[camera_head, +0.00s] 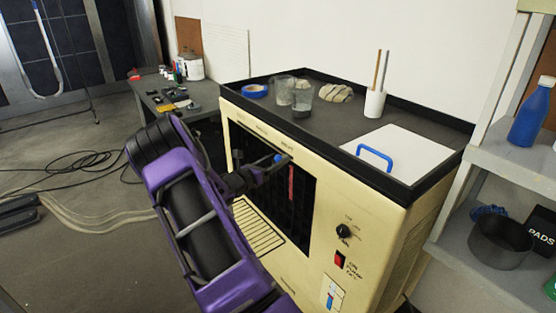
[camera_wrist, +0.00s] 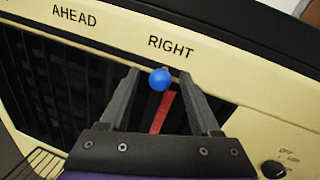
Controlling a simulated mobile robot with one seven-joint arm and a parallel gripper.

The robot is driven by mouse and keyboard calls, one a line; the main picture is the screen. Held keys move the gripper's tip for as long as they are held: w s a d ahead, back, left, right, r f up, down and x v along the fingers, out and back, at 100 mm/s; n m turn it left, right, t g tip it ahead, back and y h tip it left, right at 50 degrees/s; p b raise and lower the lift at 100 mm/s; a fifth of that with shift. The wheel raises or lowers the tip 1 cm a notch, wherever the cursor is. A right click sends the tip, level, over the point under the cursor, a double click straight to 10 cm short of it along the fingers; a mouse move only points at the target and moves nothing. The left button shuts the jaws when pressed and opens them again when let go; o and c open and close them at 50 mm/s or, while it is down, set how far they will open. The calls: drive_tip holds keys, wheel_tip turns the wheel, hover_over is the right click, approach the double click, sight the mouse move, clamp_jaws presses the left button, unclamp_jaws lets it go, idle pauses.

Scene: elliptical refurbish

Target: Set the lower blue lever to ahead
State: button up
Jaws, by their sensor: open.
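A round blue lever knob (camera_wrist: 160,79) shows in the wrist view below the printed word RIGHT (camera_wrist: 170,46). The word AHEAD (camera_wrist: 74,16) is printed further left on the cream panel. My gripper (camera_wrist: 160,75) is open, with one finger on each side of the knob; I cannot tell whether either finger touches it. A red strip (camera_wrist: 162,112) lies just behind the knob. In the head view the blue knob (camera_head: 278,158) is small and partly hidden by my gripper (camera_head: 272,166) at the dark slotted opening. Whether another blue lever is there is hidden.
The cream machine (camera_head: 375,230) has a black dial (camera_head: 344,231), a red switch (camera_head: 339,259) and a blue-and-white slider (camera_head: 330,297) at lower right. Glasses, a blue tape roll (camera_head: 254,91) and a blue handle (camera_head: 375,156) are on top. Grey shelves (camera_head: 470,258) stand close at right.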

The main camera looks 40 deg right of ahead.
drive_tip(key=shift+d, duration=0.6)
clamp_jaws()
idle(1.1)
